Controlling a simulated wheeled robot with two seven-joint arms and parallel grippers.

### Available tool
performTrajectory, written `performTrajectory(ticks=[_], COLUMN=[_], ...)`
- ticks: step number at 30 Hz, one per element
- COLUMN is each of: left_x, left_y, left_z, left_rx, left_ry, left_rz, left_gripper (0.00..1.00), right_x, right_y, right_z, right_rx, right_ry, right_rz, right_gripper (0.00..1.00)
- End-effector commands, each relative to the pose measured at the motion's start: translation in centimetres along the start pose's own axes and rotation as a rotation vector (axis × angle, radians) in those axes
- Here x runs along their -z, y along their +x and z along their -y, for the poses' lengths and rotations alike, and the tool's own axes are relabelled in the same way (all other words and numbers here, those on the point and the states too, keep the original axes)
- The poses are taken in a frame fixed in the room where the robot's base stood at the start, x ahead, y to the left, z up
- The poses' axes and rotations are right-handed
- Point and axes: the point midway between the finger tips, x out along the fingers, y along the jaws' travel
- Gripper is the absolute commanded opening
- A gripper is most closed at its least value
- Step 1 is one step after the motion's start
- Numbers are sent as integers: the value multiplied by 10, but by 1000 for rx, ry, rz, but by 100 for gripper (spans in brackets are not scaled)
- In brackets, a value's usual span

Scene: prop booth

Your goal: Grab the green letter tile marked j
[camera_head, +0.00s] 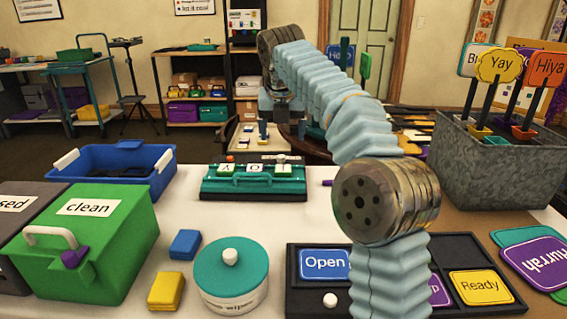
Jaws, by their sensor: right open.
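A teal rack (254,188) stands at the middle of the white table. A few pale tiles with green edges and dark letters sit on it: a left tile (226,168), a middle tile (254,168) and a right tile (283,168). The letters are too small to read surely, and I cannot make out a j. My right arm rises from the bottom and bends over to the left. My right gripper (282,122) hangs beyond and above the rack, apart from the tiles; its jaws are open and appear empty. My left gripper is out of view.
A dark tray (300,300) with word signs lies in front, partly behind my arm. A lidded teal pot (231,268), green box (95,240), blue bin (120,165) and metal planter (490,165) surround the work area. White tabletop is bare between rack and pot.

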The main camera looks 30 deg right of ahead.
Motion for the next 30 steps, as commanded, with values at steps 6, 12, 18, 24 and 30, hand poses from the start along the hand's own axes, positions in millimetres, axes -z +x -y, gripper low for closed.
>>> performTrajectory(ticks=[6,12,18,24,30], left_x=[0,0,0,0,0], left_y=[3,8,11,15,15], left_z=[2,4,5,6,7], left_rx=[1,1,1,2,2], left_ry=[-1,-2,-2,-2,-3], left_rz=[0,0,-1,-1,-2], left_gripper=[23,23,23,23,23], right_x=[1,1,2,3,2], right_y=[46,77,96,127,133], right_z=[1,0,1,1,1], right_rx=[4,2,2,2,-1], right_ry=[1,0,0,0,1], right_rz=[-4,-2,-2,-3,0], right_gripper=[81,81,81,81,81])
